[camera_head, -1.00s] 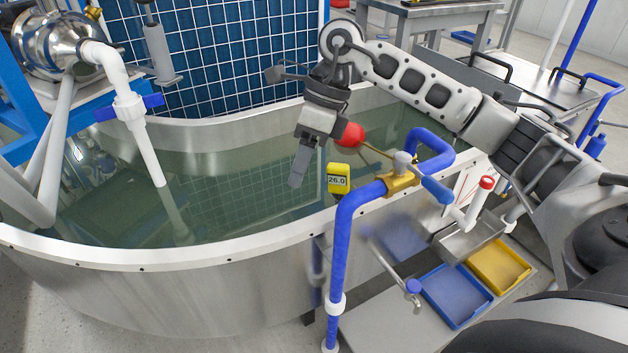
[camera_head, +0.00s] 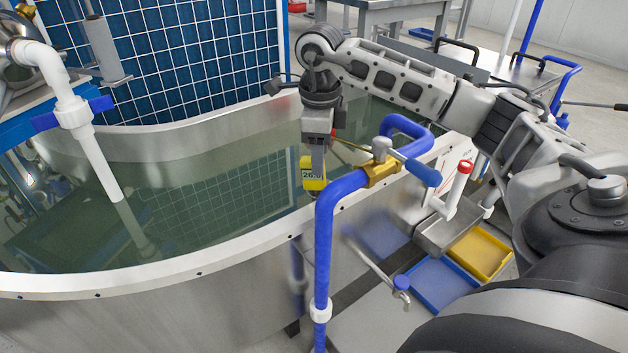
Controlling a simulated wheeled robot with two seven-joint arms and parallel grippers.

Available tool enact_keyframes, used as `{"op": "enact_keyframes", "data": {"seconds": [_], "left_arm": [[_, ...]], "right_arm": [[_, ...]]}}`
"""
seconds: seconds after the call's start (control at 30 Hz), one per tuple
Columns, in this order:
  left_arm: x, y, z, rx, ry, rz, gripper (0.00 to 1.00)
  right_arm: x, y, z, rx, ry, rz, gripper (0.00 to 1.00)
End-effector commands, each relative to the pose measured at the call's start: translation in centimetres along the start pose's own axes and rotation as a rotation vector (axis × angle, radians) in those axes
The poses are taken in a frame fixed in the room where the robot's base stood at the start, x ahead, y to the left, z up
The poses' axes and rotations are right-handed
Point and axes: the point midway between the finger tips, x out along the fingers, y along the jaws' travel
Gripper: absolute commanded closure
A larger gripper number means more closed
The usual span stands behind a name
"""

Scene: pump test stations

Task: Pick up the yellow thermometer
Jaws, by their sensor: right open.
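The yellow thermometer (camera_head: 311,183) with a small digital display is at the near right side of the water tank, just left of the blue pipe. My right gripper (camera_head: 317,163) points down right at the thermometer. Its finger overlaps the thermometer's upper part and display in the picture. The jaws are open; I cannot tell whether the thermometer lies between them or behind them. The thermometer's lower end is not clear to see. My left gripper is out of view.
The water tank's rim (camera_head: 245,247) runs below the thermometer. A blue pipe (camera_head: 324,240) with a brass valve (camera_head: 380,171) stands close to the right. A white outlet pipe (camera_head: 100,165) hangs at left. Blue (camera_head: 440,285) and yellow (camera_head: 480,252) trays lie low at right.

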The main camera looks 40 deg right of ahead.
Motion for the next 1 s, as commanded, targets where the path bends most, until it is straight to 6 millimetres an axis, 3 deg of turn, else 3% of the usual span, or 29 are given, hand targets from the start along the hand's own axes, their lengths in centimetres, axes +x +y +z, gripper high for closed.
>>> {"op": "enact_keyframes", "data": {"seconds": [0.37,0.63,0.8,1.0], "left_arm": [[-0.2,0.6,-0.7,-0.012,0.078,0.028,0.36],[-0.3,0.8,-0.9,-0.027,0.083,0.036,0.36],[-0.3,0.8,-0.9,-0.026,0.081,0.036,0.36],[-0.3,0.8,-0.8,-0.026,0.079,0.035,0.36]], "right_arm": [[4.8,0.0,0.9,0.0,0.002,0.002,0.53],[5.1,0.0,0.9,-0.001,0.0,0.001,0.53],[5.1,0.0,0.9,-0.001,0.0,0.001,1.0],[5.1,0.0,0.9,-0.001,-0.001,0.0,1.0]]}}
